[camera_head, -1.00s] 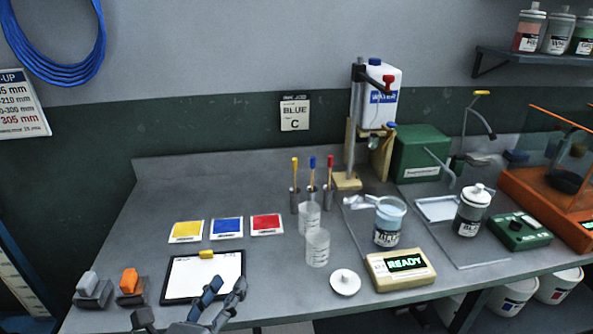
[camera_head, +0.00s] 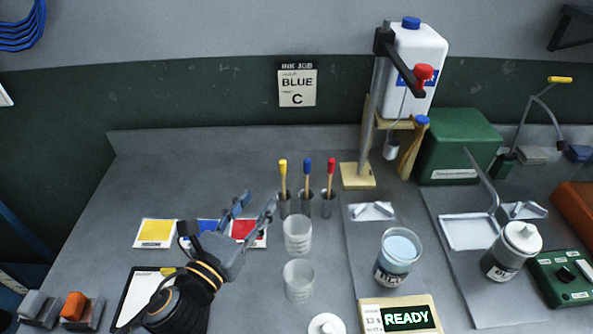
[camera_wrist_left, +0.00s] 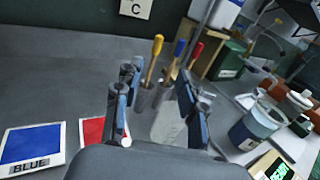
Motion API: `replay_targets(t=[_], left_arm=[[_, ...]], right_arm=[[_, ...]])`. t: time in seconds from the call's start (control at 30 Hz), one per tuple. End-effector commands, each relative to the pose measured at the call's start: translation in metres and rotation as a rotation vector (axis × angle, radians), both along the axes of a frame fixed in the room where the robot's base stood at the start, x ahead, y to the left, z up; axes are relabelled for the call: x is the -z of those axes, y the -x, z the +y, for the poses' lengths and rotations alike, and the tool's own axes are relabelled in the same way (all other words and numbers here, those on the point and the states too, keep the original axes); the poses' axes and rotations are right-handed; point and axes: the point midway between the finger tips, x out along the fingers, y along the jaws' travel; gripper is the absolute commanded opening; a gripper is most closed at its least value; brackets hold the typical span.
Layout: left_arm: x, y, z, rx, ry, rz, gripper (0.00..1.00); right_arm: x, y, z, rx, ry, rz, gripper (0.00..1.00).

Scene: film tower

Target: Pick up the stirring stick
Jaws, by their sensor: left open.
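Three thin sticks with coloured tops stand upright in separate grey metal holders at the back of the bench: a yellow-topped stick (camera_head: 283,176), a blue-topped stick (camera_head: 306,174) and a red-topped stick (camera_head: 330,175). The frames do not show which is the stirring stick. My left gripper (camera_head: 256,203) is open and empty, in front of and left of the holders, above the colour cards. In the left wrist view the yellow-topped stick (camera_wrist_left: 153,60) and blue-topped stick (camera_wrist_left: 174,60) show between and beyond the open fingers (camera_wrist_left: 157,95). My right gripper is out of view.
Two clear cups (camera_head: 298,235) stand in front of the holders. A jar of pale blue liquid (camera_head: 397,257) and a lit READY scale (camera_head: 370,318) are to the right. A metal post stand (camera_head: 358,183) rises right of the sticks.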

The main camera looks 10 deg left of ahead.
Motion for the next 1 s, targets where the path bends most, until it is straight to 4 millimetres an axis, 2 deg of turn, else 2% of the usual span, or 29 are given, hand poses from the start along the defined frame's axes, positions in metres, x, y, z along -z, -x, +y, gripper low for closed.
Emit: replay_targets(t=[0.13,0.4,0.67,1.0], left_arm=[[-0.003,-0.018,-0.005,-0.001,0.002,-0.003,0.41],[-0.002,-0.066,-0.018,-0.001,0.002,-0.003,0.41],[0.000,-0.085,-0.023,0.000,0.001,-0.001,0.41],[0.001,-0.128,-0.031,0.001,0.003,0.000,0.41]], right_arm=[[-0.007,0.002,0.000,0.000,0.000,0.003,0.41],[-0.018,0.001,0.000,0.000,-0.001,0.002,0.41],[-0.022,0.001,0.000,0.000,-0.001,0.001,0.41],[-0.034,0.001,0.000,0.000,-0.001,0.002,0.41]])
